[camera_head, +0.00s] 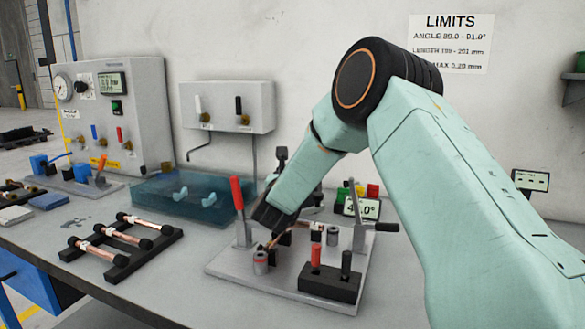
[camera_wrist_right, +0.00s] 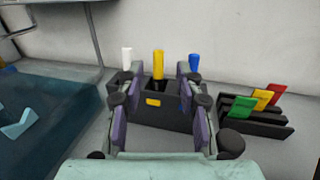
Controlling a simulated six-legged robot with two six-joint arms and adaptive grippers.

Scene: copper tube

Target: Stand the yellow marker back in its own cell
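The yellow marker (camera_wrist_right: 158,64) stands upright in the right wrist view, in a black holder (camera_wrist_right: 165,113) above a yellow label. A white marker (camera_wrist_right: 127,59) stands to its left and a blue marker (camera_wrist_right: 194,62) to its right. My right gripper (camera_wrist_right: 158,86) is open, with its purple-padded fingers apart on either side of the yellow marker in the picture; no contact shows. How deep the marker sits is partly unclear. In the head view my right gripper (camera_head: 272,216) is over the grey fixture plate, and my arm hides the marker holder. My left gripper is not in view.
Green, yellow and red tabs stand in a black rack (camera_wrist_right: 255,120) right of the holder. The fixture plate (camera_head: 230,268) carries a red-handled lever (camera_head: 237,193) and a black block (camera_head: 328,283). A copper tube rack (camera_head: 122,240) and blue translucent tray (camera_head: 165,205) are left.

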